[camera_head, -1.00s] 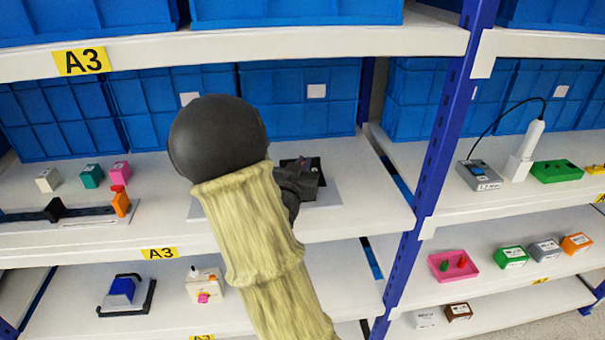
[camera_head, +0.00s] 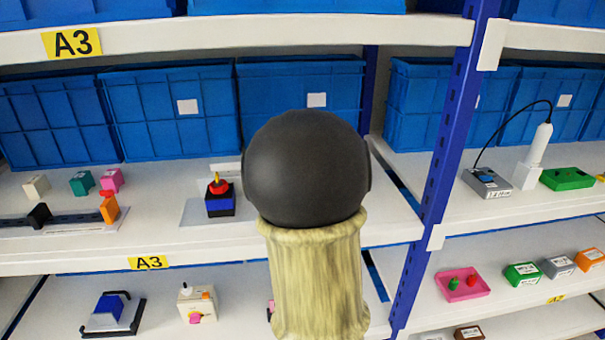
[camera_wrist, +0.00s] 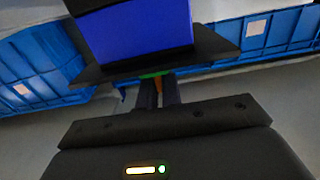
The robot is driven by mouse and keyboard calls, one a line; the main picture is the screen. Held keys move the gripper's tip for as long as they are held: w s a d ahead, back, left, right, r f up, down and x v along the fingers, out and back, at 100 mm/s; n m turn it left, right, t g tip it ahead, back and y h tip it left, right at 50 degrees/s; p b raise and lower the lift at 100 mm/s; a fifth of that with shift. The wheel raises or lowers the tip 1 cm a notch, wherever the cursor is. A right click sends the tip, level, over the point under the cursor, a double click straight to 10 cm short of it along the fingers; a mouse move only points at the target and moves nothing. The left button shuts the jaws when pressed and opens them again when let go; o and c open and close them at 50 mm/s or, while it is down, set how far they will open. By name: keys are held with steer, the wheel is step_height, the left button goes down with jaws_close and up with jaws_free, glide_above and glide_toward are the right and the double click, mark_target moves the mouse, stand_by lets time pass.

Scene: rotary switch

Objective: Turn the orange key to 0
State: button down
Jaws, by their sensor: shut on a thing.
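My gripper (camera_wrist: 158,92) shows in the wrist view with its two dark fingers close together. Between them is a narrow orange piece (camera_wrist: 158,88), which looks like the orange key. It sits below a green strip and a black plate on a blue block (camera_wrist: 136,30). The key's angle and any 0 mark are not readable. In the head view my gripper is hidden behind the dark round joint of my arm. A black and blue box (camera_head: 220,204) with a red knob and a yellow tip stands on a pale plate left of that joint.
Blue crates (camera_head: 170,108) line the back of the shelf. An orange block (camera_head: 109,209) and a black slider stand at left. A blue upright post (camera_head: 449,130) is at right.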

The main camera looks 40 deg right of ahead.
steer(key=c, duration=1.6)
jaws_free()
steer(key=shift+a, duration=0.15)
